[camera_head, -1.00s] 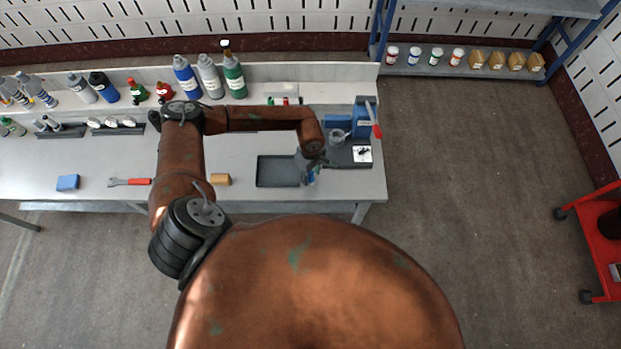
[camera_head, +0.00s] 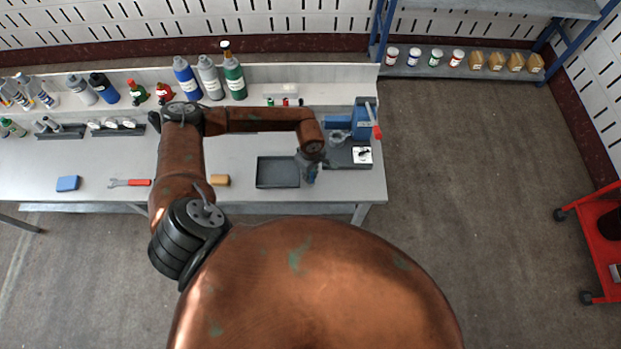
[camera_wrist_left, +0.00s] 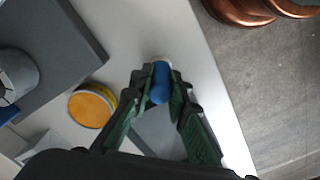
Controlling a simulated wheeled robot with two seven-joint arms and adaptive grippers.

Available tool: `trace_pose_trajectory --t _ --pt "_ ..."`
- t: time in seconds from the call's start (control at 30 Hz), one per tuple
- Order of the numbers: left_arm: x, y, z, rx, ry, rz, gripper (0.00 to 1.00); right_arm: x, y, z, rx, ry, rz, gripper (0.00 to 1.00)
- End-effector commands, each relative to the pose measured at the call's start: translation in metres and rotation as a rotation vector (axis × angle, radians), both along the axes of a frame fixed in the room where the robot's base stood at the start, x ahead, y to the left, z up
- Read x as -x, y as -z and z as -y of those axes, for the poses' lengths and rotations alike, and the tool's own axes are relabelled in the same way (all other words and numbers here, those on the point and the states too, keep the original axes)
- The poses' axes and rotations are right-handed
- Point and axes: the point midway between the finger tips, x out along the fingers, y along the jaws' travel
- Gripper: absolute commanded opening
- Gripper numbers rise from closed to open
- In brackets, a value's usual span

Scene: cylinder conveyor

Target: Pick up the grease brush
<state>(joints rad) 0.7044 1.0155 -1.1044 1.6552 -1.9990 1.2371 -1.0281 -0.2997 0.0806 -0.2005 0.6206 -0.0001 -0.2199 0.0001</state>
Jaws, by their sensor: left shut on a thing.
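The grease brush (camera_wrist_left: 160,82) shows in the left wrist view as a rounded blue handle with a small pale end behind it. My left gripper (camera_wrist_left: 164,90) is shut on it, with a dark green finger on each side. In the head view my left gripper (camera_head: 309,172) is small, just right of the black tray, near the front of the bench. The brush's bristles cannot be made out.
The black tray (camera_head: 277,173) lies left of the gripper. A blue vise (camera_head: 361,120) with a red-tipped lever stands behind right. A round yellow-topped tin (camera_wrist_left: 92,107) is close by in the wrist view. The bench's front edge is near.

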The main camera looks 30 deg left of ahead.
Motion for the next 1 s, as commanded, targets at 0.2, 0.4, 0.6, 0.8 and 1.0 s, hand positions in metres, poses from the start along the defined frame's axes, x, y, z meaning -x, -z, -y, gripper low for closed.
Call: trace_pose_trajectory --t 0.2,0.4,0.6,0.8,1.0 --pt "-0.001 -0.007 0.000 0.000 0.000 0.001 0.00 0.000 0.000 0.001 0.001 0.000 -0.001 0.40" --pt "-0.001 -0.033 0.000 -0.001 0.002 0.004 0.00 0.001 0.001 0.001 0.001 0.000 -0.001 0.40" --pt "0.030 -0.075 0.020 0.000 0.007 0.006 0.00 0.001 0.005 0.001 0.001 0.000 -0.002 0.40" --pt "0.071 -0.104 0.046 0.001 0.007 0.001 0.00 0.002 0.012 0.001 0.001 0.000 -0.004 0.40" --pt "0.101 -0.121 0.066 0.001 0.005 0.002 0.00 0.003 0.017 0.000 0.001 0.001 -0.005 0.40"
